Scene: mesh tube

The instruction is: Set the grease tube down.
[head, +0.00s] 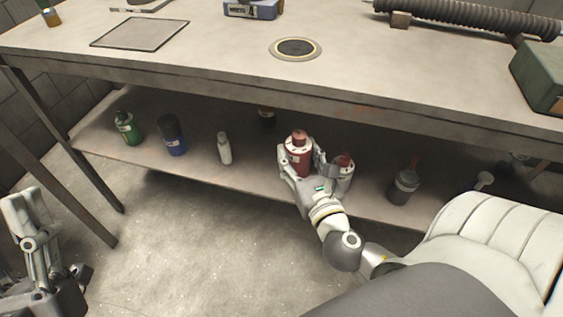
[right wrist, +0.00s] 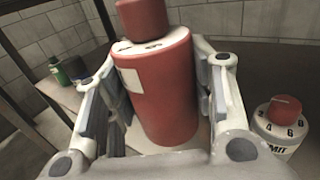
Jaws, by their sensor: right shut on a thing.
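The grease tube (head: 298,162) appears to be the red container with a red cap and white shoulder. It stands upright in my right gripper (head: 300,157) at the front of the lower shelf (head: 190,164). In the right wrist view the tube (right wrist: 164,88) is between the fingers, which are shut on it.
A white container with a red dial-like cap (right wrist: 284,118) stands close right of the gripper. A dark bottle (head: 404,186) is further right. A white bottle (head: 224,148), blue can (head: 172,136) and green bottle (head: 127,128) stand left. The tabletop edge (head: 210,93) overhangs the shelf.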

